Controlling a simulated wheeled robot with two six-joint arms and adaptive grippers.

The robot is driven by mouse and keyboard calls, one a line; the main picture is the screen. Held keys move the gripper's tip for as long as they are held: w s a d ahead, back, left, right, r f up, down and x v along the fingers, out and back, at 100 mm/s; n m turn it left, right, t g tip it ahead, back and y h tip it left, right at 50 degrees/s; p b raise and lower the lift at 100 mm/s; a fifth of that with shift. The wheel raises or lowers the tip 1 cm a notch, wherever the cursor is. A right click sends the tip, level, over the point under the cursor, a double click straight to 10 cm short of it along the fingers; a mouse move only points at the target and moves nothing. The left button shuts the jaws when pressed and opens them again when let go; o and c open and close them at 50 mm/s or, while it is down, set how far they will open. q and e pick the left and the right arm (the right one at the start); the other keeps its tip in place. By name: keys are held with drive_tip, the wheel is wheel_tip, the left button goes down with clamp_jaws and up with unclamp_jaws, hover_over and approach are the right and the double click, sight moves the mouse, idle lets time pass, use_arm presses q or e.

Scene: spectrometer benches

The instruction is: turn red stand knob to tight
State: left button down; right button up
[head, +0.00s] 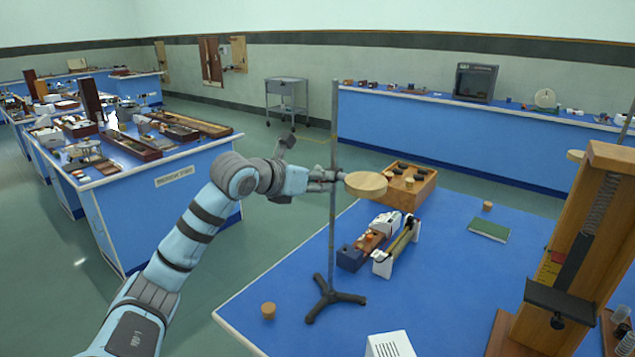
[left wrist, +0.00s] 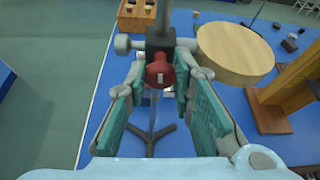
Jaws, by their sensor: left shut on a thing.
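The stand's tall grey rod (head: 334,125) rises from a dark tripod base (head: 334,298) on the blue bench. A round wooden disc (head: 366,188) is held beside the rod and also shows in the left wrist view (left wrist: 236,53). The red stand knob (left wrist: 160,70), with a pale mark on its face, sits on the clamp at the rod, facing the wrist camera. My left gripper (head: 325,180) is at the clamp, its fingertips (left wrist: 163,78) shut on the knob from both sides. The head view hides the knob behind the gripper. My right gripper is not in view.
A wooden box (head: 408,187) and a small apparatus (head: 380,245) stand behind the stand. A cork-like cylinder (head: 268,311) is left of the tripod. A tall wooden frame (head: 590,230) stands at right.

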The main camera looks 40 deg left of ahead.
use_arm(q)
drive_tip(key=c, duration=1.4)
unclamp_jaws()
wheel_tip(320, 180, up, 10)
drive_tip(key=shift+a, duration=0.1)
